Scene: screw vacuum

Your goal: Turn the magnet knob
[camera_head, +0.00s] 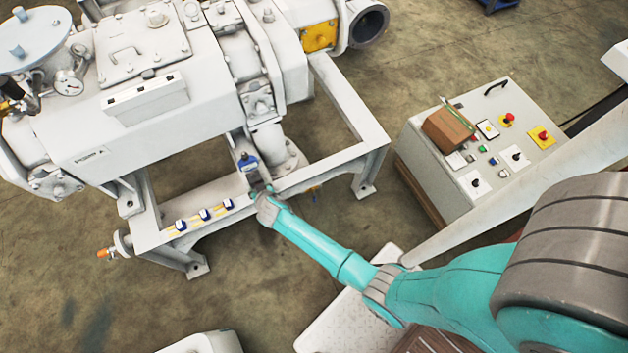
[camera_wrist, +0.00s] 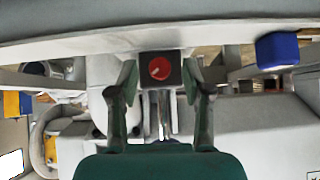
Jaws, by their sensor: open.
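A round red knob (camera_wrist: 160,68) with a pale mark sits on a dark square block in the wrist view; I take it to be the magnet knob. My gripper (camera_wrist: 160,80) is open, with one green finger on each side of the block. There appears to be a gap on both sides, and I cannot tell how far the fingertips are in depth. In the head view my gripper (camera_head: 262,190) is at the front beam of the machine's frame, and the red knob cannot be made out there.
The large white vacuum machine (camera_head: 150,110) stands on a white frame (camera_head: 345,100). A blue part (camera_head: 247,161) is just behind my gripper; several small blue-and-white pieces (camera_head: 204,214) line the beam to the left. A control box (camera_head: 480,150) stands at right. Floor is open at lower left.

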